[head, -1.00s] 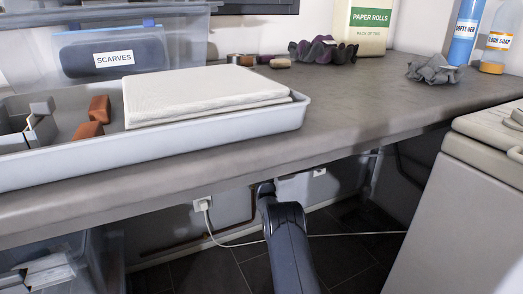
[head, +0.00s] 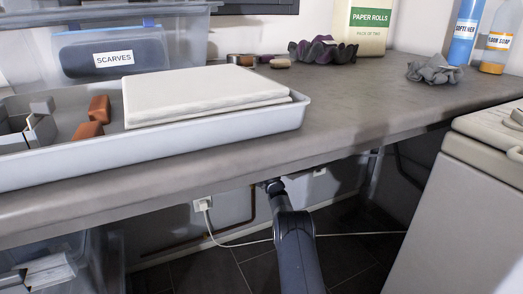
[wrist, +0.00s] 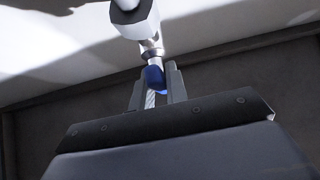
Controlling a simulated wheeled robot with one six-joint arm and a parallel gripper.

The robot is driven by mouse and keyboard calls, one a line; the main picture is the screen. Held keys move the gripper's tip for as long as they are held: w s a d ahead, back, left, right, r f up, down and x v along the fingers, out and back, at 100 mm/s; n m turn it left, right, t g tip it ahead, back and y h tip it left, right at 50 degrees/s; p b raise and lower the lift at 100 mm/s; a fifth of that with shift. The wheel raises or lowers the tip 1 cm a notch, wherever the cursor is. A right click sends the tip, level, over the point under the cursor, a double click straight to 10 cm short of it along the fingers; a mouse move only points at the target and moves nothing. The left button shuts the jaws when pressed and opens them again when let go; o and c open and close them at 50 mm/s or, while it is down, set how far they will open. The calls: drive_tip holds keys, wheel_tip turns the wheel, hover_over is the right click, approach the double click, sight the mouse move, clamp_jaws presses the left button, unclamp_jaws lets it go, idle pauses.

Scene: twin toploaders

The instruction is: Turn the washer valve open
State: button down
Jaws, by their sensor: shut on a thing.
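In the wrist view, the blue valve handle (wrist: 154,76) sits between the two grey fingers of my gripper (wrist: 156,84), which is shut on it. Above the handle, a metal fitting and a white pipe (wrist: 134,20) run up toward the top of the picture. In the head view, my arm reaches under the counter. My gripper and the valve are hidden there by the counter's front edge.
The grey counter (head: 360,110) overhangs my arm. On it stand a tray (head: 200,140) with a white slab and a clear bin labelled SCARVES (head: 190,45). A socket with a plug (head: 202,204) and cable is on the wall below. A top-loading machine (head: 460,210) stands at right.

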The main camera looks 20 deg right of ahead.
drive_tip(key=c, duration=1.4)
unclamp_jaws()
drive_tip(key=shift+c, duration=0.2)
drive_tip(key=p+v, duration=0.3)
drive_tip(key=v, duration=0.7)
drive_tip(key=shift+s+f+p, duration=0.25)
drive_tip(key=shift+s+p, duration=0.05)
drive_tip(key=shift+p, duration=0.05)
drive_tip(key=b+x, duration=0.3)
drive_tip(key=x, duration=0.8)
drive_tip(key=shift+b, duration=0.35)
